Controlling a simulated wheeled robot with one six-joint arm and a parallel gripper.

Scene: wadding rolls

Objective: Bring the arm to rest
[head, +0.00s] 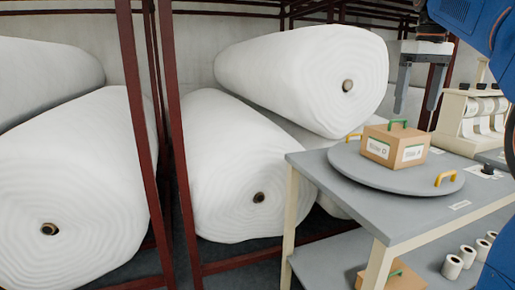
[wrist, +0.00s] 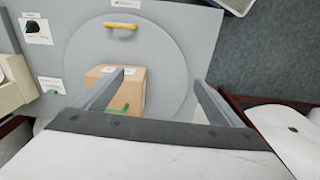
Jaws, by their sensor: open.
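My gripper (head: 416,98) hangs from the blue arm at the upper right of the head view, fingers pointing down. It is open and empty, above and apart from a cardboard box (head: 379,149) with a green handle and white labels. The box stands on a round grey turntable (head: 352,176) with yellow handles, on a grey table (head: 308,161). In the wrist view my gripper (wrist: 164,82) shows its two fingers spread apart, with the box (wrist: 131,92) seen below them, partly covered by the left finger.
Large white wadding rolls (head: 240,170) lie in a dark red rack (head: 180,165) on the left. Small white rolls (head: 452,266) and another box (head: 405,277) are on the lower shelf.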

